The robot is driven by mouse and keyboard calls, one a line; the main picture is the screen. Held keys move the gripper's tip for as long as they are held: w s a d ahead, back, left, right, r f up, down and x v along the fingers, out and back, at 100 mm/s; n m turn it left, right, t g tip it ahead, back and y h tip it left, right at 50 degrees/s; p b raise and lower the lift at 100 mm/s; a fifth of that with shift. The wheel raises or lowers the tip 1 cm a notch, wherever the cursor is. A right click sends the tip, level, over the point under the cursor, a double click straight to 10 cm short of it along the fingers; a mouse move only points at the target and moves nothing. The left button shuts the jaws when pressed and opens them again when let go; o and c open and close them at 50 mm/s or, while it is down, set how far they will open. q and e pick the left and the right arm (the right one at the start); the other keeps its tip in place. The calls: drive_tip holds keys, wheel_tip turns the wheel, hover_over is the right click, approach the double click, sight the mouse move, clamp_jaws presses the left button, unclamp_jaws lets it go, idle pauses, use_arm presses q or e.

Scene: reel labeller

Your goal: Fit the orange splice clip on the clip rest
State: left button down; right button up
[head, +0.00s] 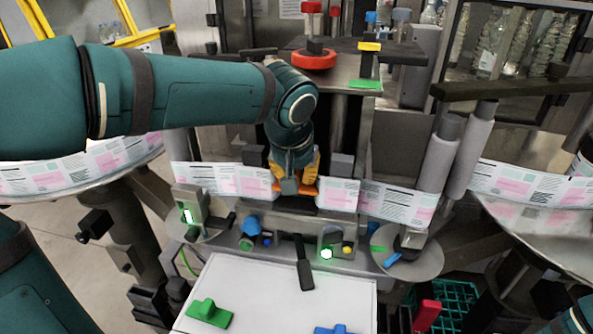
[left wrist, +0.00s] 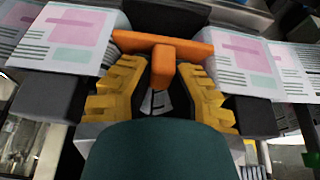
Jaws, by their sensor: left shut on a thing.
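The orange splice clip (left wrist: 165,52) is T-shaped, with a wide crossbar and a short stem. In the left wrist view its stem sits between the yellow fingers of my left gripper (left wrist: 167,82), which is shut on it. The crossbar lies across the gap between two stretches of printed label web. In the head view the left gripper (head: 296,180) points down at the web line, and part of the orange clip (head: 288,188) shows at its tips. The clip rest cannot be told apart for certain. My right gripper is not in view.
A white tray (head: 262,285) in front holds a green clip (head: 209,313), a blue clip (head: 331,329) and a black-handled tool (head: 304,268). Label web (head: 398,203) runs to both sides. A red clip (head: 427,315) is at lower right. A raised shelf (head: 335,72) stands behind the arm.

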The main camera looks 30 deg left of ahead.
use_arm(q)
drive_tip(key=shift+f+b, duration=1.5)
drive_tip(key=shift+f, duration=0.3)
drive_tip(key=shift+f+b, duration=0.4)
drive_tip(key=shift+b, duration=0.25)
idle(1.3)
drive_tip(key=c, duration=0.9)
unclamp_jaws()
drive_tip(key=shift+o, duration=0.2)
drive_tip(key=shift+r, duration=0.1)
drive_tip(key=v, duration=1.2)
